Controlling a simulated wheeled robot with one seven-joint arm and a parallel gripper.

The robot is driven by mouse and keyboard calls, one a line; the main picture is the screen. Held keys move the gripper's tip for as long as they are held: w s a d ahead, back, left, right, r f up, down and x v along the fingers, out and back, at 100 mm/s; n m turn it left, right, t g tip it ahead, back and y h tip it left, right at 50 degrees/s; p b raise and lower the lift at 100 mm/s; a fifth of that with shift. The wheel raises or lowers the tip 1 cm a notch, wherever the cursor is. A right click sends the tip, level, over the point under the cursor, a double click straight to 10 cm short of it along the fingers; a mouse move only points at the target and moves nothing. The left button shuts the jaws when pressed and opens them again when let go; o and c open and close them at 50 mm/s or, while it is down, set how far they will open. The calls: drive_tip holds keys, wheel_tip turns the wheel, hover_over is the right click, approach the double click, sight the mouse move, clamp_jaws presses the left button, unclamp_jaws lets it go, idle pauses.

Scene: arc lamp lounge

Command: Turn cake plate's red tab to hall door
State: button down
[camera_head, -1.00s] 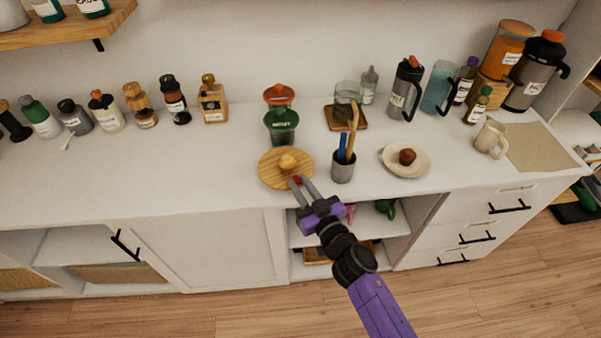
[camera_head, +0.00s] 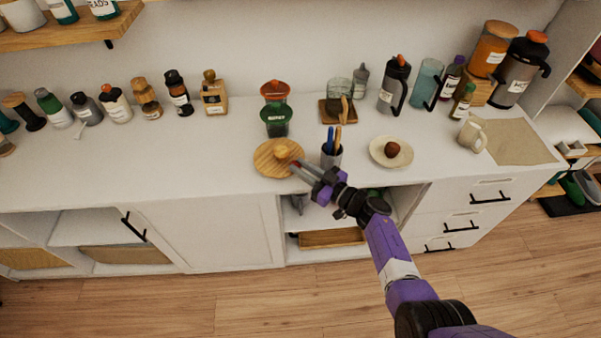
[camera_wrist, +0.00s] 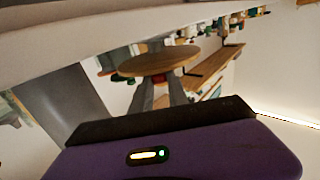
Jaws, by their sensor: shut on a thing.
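In the wrist view the plate (camera_wrist: 150,64) appears edge-on, and the red tab (camera_wrist: 160,102) shows between the two fingers. I see no hall door in either view.
A cup of utensils (camera_head: 332,156) stands close to the right of my gripper. A green and red jar (camera_head: 275,118) stands behind the plate. A saucer with a brown ball (camera_head: 405,155) is farther right. The counter left of the plate is clear.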

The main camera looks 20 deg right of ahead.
drive_tip(key=shift+w+d+r+n+g+y+b, duration=0.1)
drive_tip(key=shift+w+d+n+g+y+b, duration=0.3)
drive_tip(key=shift+y, duration=0.3)
drive_tip(key=shift+s+d+n+y+b, duration=0.1)
drive_tip(key=shift+d+n+y+b, duration=0.05)
drive_tip(key=shift+n+y+b, duration=0.2)
drive_tip(key=c, duration=1.3)
unclamp_jaws()
drive_tip(key=shift+s, duration=0.1)
drive_tip(key=shift+p+v, duration=0.35)
drive_tip(key=shift+v, duration=3.55)
